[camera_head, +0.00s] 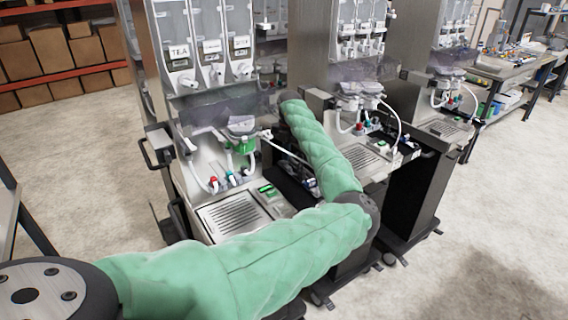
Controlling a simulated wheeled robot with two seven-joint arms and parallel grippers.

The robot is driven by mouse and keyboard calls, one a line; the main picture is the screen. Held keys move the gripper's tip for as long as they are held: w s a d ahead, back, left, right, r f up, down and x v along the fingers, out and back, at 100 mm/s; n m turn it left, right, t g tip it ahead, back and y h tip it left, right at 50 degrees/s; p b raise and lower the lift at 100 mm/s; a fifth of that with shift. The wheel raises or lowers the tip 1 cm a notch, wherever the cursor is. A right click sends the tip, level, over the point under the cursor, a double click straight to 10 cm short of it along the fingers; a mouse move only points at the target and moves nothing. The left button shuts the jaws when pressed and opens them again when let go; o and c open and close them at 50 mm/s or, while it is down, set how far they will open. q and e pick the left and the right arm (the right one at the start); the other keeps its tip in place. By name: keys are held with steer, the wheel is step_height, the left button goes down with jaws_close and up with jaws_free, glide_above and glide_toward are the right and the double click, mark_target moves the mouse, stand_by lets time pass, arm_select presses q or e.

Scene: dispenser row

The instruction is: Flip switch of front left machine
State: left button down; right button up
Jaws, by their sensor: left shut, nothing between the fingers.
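The front left machine (193,148) is the nearest steel dispenser in the row, with labelled canisters (213,52), the first reading TEA. Below them are a green fitting (241,145), small red and blue parts and a slotted drip tray (232,215) with a small green-lit panel (266,189). I cannot make out which part is the switch. My left arm, in a green sleeve, crosses in front and bends back toward this machine's right side. My left gripper (283,100) is at its far end, shut and empty, with the fingers mostly hidden. My right gripper is not in view.
A second dispenser (370,160) and a third (440,130) stand close on the right. A cluttered workbench (510,65) is further right. Shelves with cardboard boxes (52,47) are at the back left.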

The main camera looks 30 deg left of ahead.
arm_select(q)
steer(key=shift+f, duration=0.6)
stand_by(0.5)
steer(key=shift+r+p, duration=2.2)
steer(key=shift+r, duration=1.3)
